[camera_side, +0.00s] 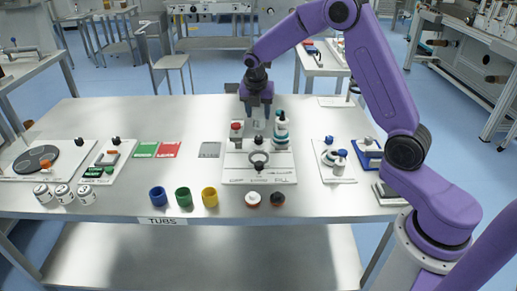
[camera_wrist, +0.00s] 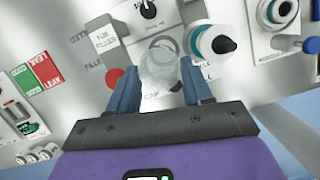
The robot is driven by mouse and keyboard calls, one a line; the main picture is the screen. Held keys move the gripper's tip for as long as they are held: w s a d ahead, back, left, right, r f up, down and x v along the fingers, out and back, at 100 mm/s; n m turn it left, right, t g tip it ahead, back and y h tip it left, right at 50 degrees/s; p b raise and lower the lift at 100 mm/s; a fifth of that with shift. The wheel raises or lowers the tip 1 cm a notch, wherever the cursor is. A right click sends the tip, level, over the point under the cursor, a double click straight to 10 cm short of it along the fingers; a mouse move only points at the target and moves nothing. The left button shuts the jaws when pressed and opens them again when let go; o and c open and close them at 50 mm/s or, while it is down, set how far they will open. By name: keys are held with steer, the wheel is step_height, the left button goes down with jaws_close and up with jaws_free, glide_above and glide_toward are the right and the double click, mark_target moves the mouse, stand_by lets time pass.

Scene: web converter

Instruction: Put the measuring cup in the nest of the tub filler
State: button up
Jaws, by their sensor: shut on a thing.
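The measuring cup is a clear, see-through vessel (camera_wrist: 160,72) between the two blue fingers of my gripper (camera_wrist: 158,66) in the wrist view. My gripper is shut on it. In the side view my gripper (camera_side: 257,112) points down over the back part of the tub filler, and the cup (camera_side: 259,125) shows only faintly below the fingers. The tub filler (camera_side: 232,175) is a white board with a red-topped post, a teal and white unit and a dark ring. I cannot tell whether the cup touches the board. The nest is not clearly visible behind the cup.
The red-topped post (camera_side: 236,130) stands close left of my gripper, and the teal and white unit (camera_side: 281,130) close right. Blue (camera_side: 157,197), green (camera_side: 183,197) and yellow (camera_side: 209,197) tubs stand at the front. Bare table lies between them and the red card (camera_side: 169,150).

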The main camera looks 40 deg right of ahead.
step_height(320, 180, down, 13)
steer(key=shift+f, duration=0.15)
stand_by(0.4)
steer(key=shift+f, duration=0.2)
steer(key=o, duration=0.7)
steer(key=shift+c, duration=0.2)
